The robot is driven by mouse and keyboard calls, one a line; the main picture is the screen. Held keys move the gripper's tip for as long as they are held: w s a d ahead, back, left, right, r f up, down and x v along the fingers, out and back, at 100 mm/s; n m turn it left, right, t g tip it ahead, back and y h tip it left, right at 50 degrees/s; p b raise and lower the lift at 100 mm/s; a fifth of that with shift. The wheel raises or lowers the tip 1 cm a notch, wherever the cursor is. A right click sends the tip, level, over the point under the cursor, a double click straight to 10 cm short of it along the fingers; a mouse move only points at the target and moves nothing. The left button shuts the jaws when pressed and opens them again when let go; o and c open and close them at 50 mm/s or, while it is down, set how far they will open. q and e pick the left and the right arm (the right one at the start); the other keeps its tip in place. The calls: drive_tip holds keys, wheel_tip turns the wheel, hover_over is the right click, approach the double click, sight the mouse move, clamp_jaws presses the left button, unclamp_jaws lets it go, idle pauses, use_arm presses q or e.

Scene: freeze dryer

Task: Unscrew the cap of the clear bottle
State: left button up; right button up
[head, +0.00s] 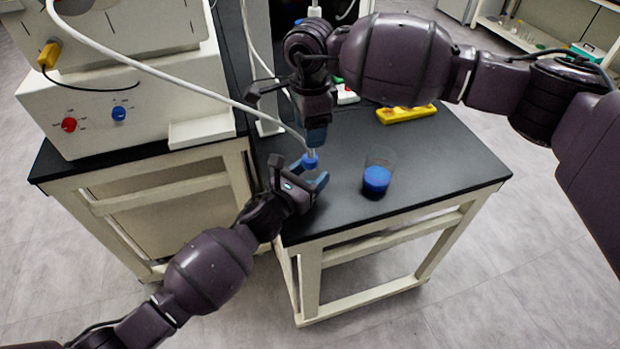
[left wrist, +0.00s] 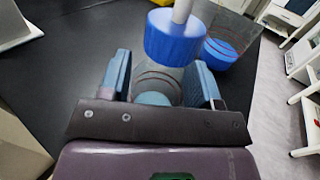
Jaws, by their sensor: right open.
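The clear bottle has a blue cap (head: 310,161) with a pale stem rising from its top. In the left wrist view the bottle's transparent body (left wrist: 157,78) lies between the two blue fingers of my left gripper (left wrist: 160,85), below the cap (left wrist: 174,38). My left gripper (head: 307,184) appears shut on the body, near the table's left front edge. The body is hard to make out in the head view. My right gripper (head: 316,138) is open, just above the cap and stem, fingers pointing down, seen nearly edge-on.
A yellow object (head: 406,113) lies farther back. A white machine with knobs (head: 130,100) stands at left. A white hose (head: 190,83) crosses toward the grippers.

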sight(310, 157)
use_arm(q)
clamp_jaws()
use_arm(e)
drive_tip(key=m, duration=0.5)
drive_tip(key=shift+a, duration=0.1)
drive_tip(key=m, duration=0.4)
drive_tip(key=shift+a, duration=0.1)
drive_tip(key=m, duration=0.5)
drive_tip(key=shift+m, duration=0.4)
drive_tip(key=m, duration=1.9)
drive_tip(key=shift+m, duration=0.4)
drive_tip(key=m, duration=0.5)
drive_tip(key=shift+d+m, duration=0.2)
drive_tip(key=shift+m, duration=0.2)
drive_tip(key=shift+f, duration=4)
drive_tip(key=c, duration=1)
